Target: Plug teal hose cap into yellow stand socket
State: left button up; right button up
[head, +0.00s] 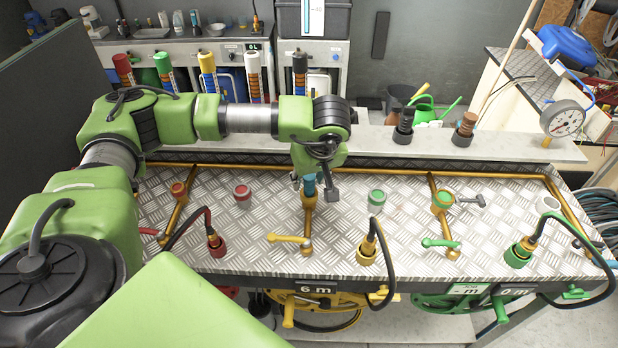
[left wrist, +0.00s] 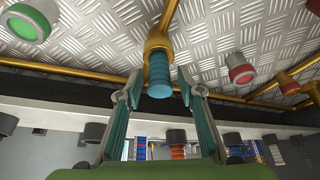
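The teal ribbed hose cap (head: 309,185) sits in the end of a brass pipe fitting (head: 308,202) on the metal panel; it also shows in the left wrist view (left wrist: 159,76). My left gripper (head: 316,188) is open, its two fingers (left wrist: 160,90) on either side of the cap's outer end, with gaps visible on both sides. An upright stand with a yellow top (head: 207,62) is in the back row in the head view; whether its top is an open socket cannot be made out. My right gripper is not in view.
Red (head: 123,68), green (head: 163,66), white (head: 253,66) and black (head: 299,66) stands flank the yellow one. A shelf (head: 520,147) behind the panel carries a black fitting (head: 403,126), a brown one (head: 464,130) and a gauge (head: 562,119). Hoses and valve handles crowd the panel.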

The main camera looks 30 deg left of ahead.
pick_arm(q)
jog(key=shift+r, duration=0.15)
jog(key=b+v, duration=0.3)
jog(key=v, duration=0.9)
